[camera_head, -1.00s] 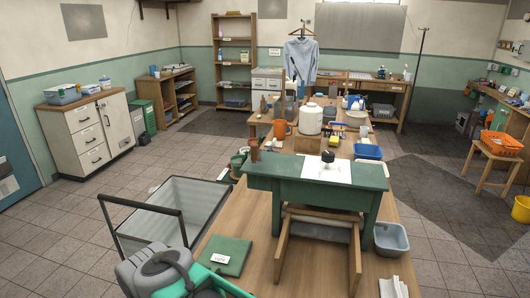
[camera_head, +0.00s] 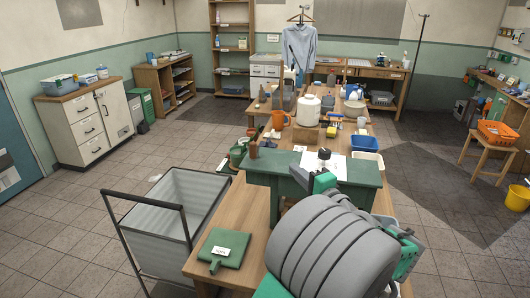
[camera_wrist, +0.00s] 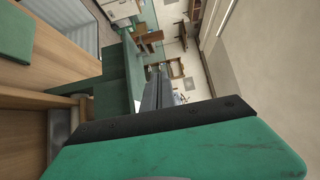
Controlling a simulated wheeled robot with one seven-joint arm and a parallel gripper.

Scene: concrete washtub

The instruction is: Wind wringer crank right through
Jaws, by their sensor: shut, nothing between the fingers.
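No crank handle or rollers are clearly visible. My gripper (camera_wrist: 152,90) is shut and empty in the wrist view, beside the block's green surface (camera_wrist: 114,75). I see no contact. The fingers are not distinguishable in the head view.
A green board with a white label (camera_head: 221,251) lies on the table at front left.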

